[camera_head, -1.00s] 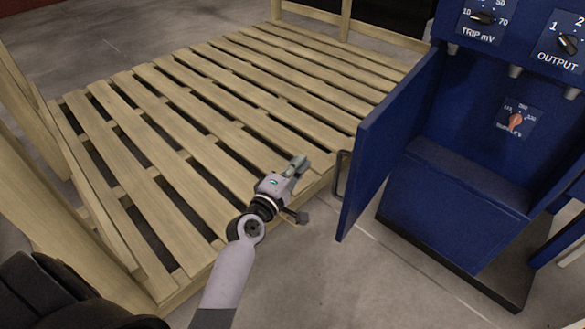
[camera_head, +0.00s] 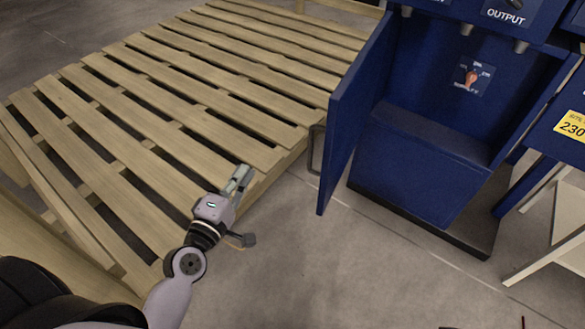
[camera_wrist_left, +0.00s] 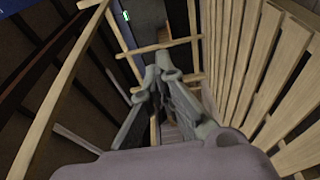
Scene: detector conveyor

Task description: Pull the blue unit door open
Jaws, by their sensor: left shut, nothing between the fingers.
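The blue unit (camera_head: 425,185) stands at the right in the head view, with its blue door (camera_head: 352,105) swung open on its left side. The door's dark handle (camera_head: 316,150) sticks out from the door's outer face, toward the pallet. The open unit shows an inside panel with a red knob (camera_head: 472,77). My left gripper (camera_head: 241,172) is shut and empty, left of the handle and apart from it, over the pallet's near right edge. In the left wrist view its fingers (camera_wrist_left: 163,62) point at wooden slats. My right gripper is not in view.
A wooden pallet (camera_head: 165,85) fills the left and back of the head view. Bare concrete floor (camera_head: 340,260) lies in front of the unit. A pale stand (camera_head: 560,225) and a blue panel with a yellow label (camera_head: 572,125) are at the right.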

